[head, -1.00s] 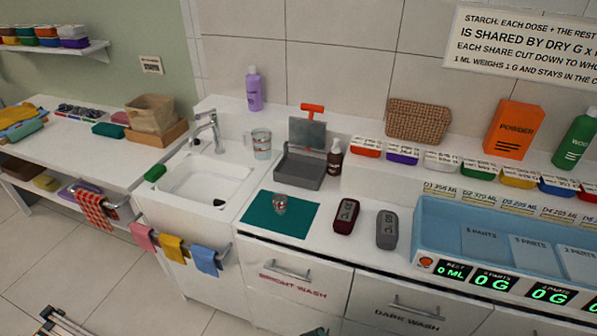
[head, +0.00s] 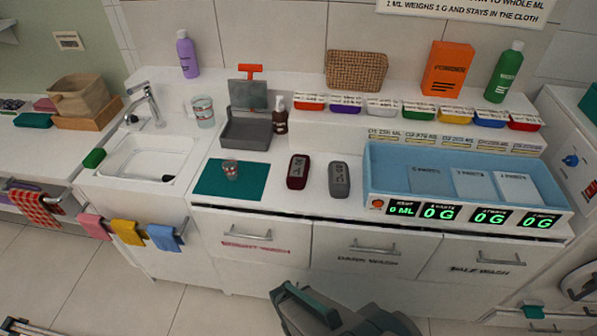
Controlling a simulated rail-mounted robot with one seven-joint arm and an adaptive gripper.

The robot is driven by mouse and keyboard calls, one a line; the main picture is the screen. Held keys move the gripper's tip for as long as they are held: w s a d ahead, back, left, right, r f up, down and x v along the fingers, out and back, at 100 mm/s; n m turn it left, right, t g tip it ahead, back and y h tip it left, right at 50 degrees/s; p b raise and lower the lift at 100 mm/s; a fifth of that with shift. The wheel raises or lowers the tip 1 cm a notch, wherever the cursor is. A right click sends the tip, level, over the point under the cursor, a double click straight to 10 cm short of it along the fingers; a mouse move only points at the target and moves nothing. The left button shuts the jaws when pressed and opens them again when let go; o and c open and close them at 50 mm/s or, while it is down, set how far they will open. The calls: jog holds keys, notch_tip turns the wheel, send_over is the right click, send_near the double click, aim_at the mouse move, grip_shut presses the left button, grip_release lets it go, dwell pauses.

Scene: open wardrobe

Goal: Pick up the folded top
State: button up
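I cannot single out a folded top for sure. I cannot tell whether either is a garment. My gripper (head: 345,312) shows at the bottom edge, partly cut off, in front of the drawers and well apart from both bundles. Its fingertips are not clear, so I cannot tell whether it is open or shut. I see nothing held in it.
A grey bin (head: 246,133) is behind. A sink (head: 150,160) is at left. Closed drawers (head: 367,247) face the floor.

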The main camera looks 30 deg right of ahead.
jog(key=o, duration=1.8)
